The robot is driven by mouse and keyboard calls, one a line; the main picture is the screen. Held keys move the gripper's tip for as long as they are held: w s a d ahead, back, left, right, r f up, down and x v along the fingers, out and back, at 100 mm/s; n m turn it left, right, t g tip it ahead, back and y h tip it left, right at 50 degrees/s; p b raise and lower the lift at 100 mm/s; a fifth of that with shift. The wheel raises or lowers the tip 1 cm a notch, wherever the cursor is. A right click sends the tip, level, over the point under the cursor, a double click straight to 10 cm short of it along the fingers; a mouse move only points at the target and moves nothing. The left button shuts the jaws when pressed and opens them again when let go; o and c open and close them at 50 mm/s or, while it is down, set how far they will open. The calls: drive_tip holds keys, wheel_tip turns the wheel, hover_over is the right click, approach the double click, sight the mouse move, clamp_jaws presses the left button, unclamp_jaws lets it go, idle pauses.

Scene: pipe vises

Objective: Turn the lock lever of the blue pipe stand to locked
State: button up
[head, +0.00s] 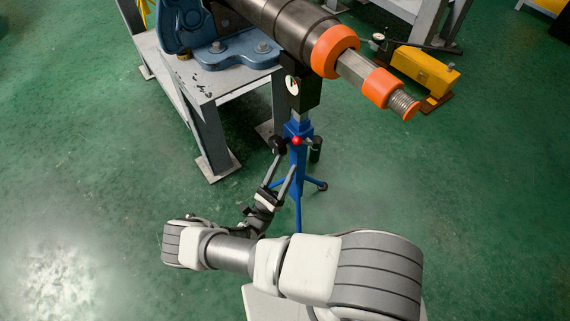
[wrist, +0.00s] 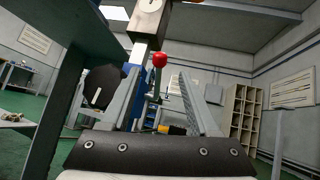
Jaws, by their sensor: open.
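The blue pipe stand (head: 294,129) stands upright on splayed legs under the pipe's near end. Its lever has a red ball (head: 296,140) on the collar's near side; which lock position it is in I cannot tell. My gripper (head: 286,162) is open, low in front of the stand, its fingers pointing up at the collar. In the wrist view, the red ball (wrist: 160,60) shows on a dark stem near the fingertips, between the two fingers as seen from there. I see no contact. The stand's pale upper post (wrist: 139,53) rises behind the left finger.
Black knobs flank the collar, left (head: 278,145) and right (head: 316,149). A steel pipe (head: 282,24) with orange collars lies above, in a blue vise (head: 235,54) on a grey bench (head: 205,83). A yellow pump (head: 424,68) sits behind right.

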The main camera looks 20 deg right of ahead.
drive_tip(key=shift+w+r+m, duration=0.1)
drive_tip(key=shift+r+m, duration=0.1)
drive_tip(key=shift+m, duration=0.1)
drive_tip(key=c, duration=0.3)
drive_tip(key=r+m+g+h, duration=0.1)
drive_tip(key=r+m+g, duration=0.1)
drive_tip(key=m+g, duration=0.2)
drive_tip(key=d+r+m+g+h+p, duration=0.1)
drive_tip(key=r+m+g, duration=0.2)
drive_tip(key=m+g, duration=0.1)
drive_tip(key=s+d+r+m+g+h, duration=0.1)
drive_tip(key=r+m+g, duration=0.1)
drive_tip(key=m+g, duration=0.3)
drive_tip(key=shift+r+g, duration=0.25)
drive_tip(key=shift+g, duration=0.35)
clamp_jaws()
drive_tip(key=w+a+r+m+g+y+p, duration=0.15)
drive_tip(key=w+r+m+y, duration=0.3)
drive_tip(key=m+y, duration=0.5)
drive_tip(key=w+a+r+m+g+y+p, duration=0.1)
drive_tip(key=w+a+r+m+y+p, duration=0.15)
drive_tip(key=r+m+y, duration=0.65)
drive_tip(key=m+h+b, duration=0.3)
drive_tip(key=b, duration=0.1)
hover_over(304, 142)
drive_tip(key=w+a, duration=0.2)
drive_tip(key=a, duration=0.1)
wheel_tip(304, 142, down, 12)
